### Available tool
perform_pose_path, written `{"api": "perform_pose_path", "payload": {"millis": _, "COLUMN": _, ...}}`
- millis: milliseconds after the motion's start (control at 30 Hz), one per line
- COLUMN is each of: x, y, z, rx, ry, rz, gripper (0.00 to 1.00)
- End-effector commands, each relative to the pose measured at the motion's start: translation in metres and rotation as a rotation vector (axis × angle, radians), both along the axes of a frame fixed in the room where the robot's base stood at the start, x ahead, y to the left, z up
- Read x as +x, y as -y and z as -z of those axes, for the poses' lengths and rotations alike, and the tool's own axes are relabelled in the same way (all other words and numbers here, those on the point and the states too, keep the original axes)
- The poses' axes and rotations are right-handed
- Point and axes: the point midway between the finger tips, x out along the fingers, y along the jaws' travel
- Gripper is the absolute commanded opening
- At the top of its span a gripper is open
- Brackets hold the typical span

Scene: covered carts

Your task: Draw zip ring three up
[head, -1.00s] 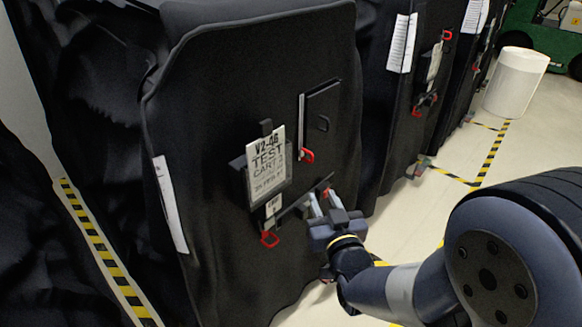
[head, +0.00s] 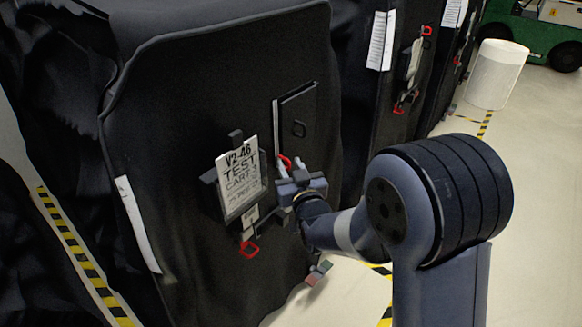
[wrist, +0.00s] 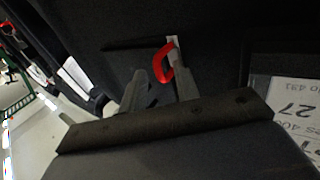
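A red zip ring (head: 285,161) hangs at the foot of a pale zip strip (head: 276,128) on the black cart cover (head: 190,90). My gripper (head: 289,168) is at this ring, with its fingers apart. In the wrist view the ring (wrist: 163,63) shows between and just beyond the two fingertips (wrist: 160,80), nearer the right one. I see no clear grip on it. A second red ring (head: 249,249) hangs lower left, below the label. No number on the rings is readable.
A "V2-46 TEST CART" label (head: 240,180) hangs left of my gripper. A dark flap (head: 298,115) lies above it. More covered carts with red rings (head: 427,31) stand to the right. A white cylinder (head: 497,75) stands on open floor behind.

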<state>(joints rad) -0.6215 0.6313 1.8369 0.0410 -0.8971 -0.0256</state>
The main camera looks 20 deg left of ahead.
Motion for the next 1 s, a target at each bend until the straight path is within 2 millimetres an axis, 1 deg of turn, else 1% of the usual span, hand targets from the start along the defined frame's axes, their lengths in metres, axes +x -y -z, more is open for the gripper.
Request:
{"api": "perform_pose_path", "payload": {"millis": 200, "x": 0.0002, "y": -0.0001, "z": -0.0001, "rx": 0.0, "ry": 0.0, "rz": 0.0, "gripper": 0.3}}
{"api": "perform_pose_path", "payload": {"millis": 567, "x": 0.0, "y": 0.0, "z": -0.0002, "rx": 0.001, "ry": 0.001, "rz": 0.0, "gripper": 0.01}}
{"api": "perform_pose_path", "payload": {"millis": 1000, "x": -0.0001, "y": 0.0001, "z": -0.0003, "rx": 0.001, "ry": 0.001, "rz": 0.0, "gripper": 0.0}}
